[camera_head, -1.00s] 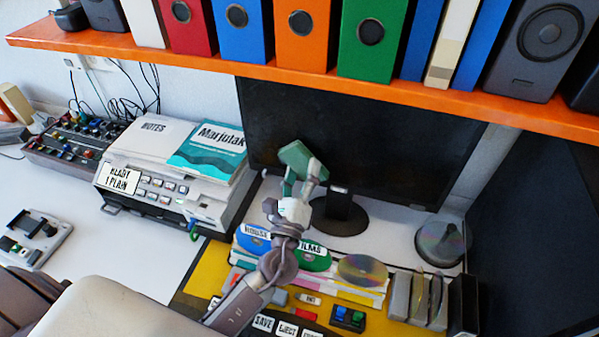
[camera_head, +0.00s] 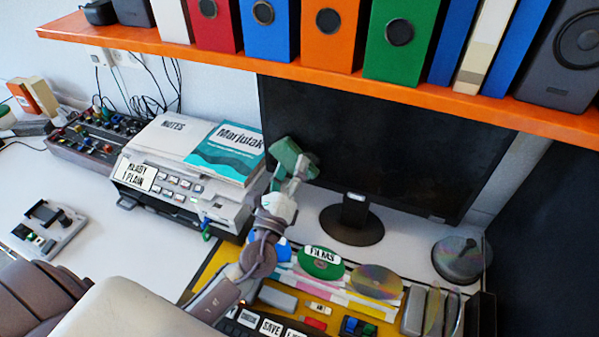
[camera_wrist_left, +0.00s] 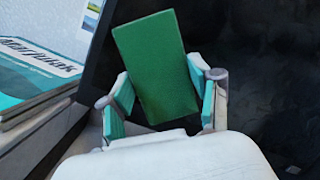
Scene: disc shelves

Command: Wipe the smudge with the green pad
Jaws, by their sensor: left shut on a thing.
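The green pad (camera_head: 284,154) is held up in front of the left part of the dark monitor screen (camera_head: 380,140). My left gripper (camera_head: 293,172) is shut on the pad. In the left wrist view, the pad (camera_wrist_left: 157,65) stands up between the two teal-lined fingers, with the dark screen behind it. I cannot tell whether the pad touches the screen. I cannot make out the smudge; the pad and gripper hide part of the screen. My right gripper is not in view.
An orange shelf (camera_head: 330,80) with binders overhangs the monitor. A printer (camera_head: 180,190) with books stands left of the gripper. Discs (camera_head: 376,281) and labelled keys lie on the desk below. A disc spindle (camera_head: 458,258) stands at the right.

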